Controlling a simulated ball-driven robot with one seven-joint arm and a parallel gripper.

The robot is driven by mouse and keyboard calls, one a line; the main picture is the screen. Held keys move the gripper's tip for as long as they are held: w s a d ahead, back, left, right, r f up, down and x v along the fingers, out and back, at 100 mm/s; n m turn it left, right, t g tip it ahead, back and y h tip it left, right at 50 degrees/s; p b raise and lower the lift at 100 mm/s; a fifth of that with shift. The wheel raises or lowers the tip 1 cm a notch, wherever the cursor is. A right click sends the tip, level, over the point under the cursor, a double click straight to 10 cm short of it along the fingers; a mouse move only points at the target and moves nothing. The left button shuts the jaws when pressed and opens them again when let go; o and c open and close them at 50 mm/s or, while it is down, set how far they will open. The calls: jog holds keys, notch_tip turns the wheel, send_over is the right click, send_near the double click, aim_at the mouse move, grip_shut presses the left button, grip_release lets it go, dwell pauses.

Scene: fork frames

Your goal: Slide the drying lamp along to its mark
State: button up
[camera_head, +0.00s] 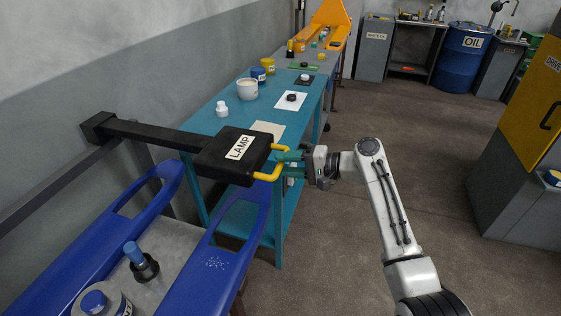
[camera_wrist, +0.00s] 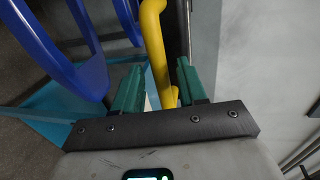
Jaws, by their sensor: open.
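The drying lamp (camera_head: 217,150) is a flat black box labelled LAMP on a black arm (camera_head: 150,132). The arm runs from a carriage (camera_head: 98,126) on a dark wall rail (camera_head: 55,188). A yellow bar handle (camera_head: 265,176) sticks out from the lamp's right side. My gripper (camera_head: 283,162) is at this handle, its green fingers reaching in from the right. In the wrist view the yellow handle (camera_wrist: 155,50) passes between the open fingers of my gripper (camera_wrist: 160,88). I cannot tell whether either finger touches it. I cannot make out a mark for the lamp.
A teal bench (camera_head: 222,112) behind holds pots, cards and a white tub (camera_head: 247,88). The floor (camera_head: 330,250) right of the bench is clear.

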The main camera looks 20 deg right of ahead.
jog(key=shift+x, duration=1.05)
grip_shut()
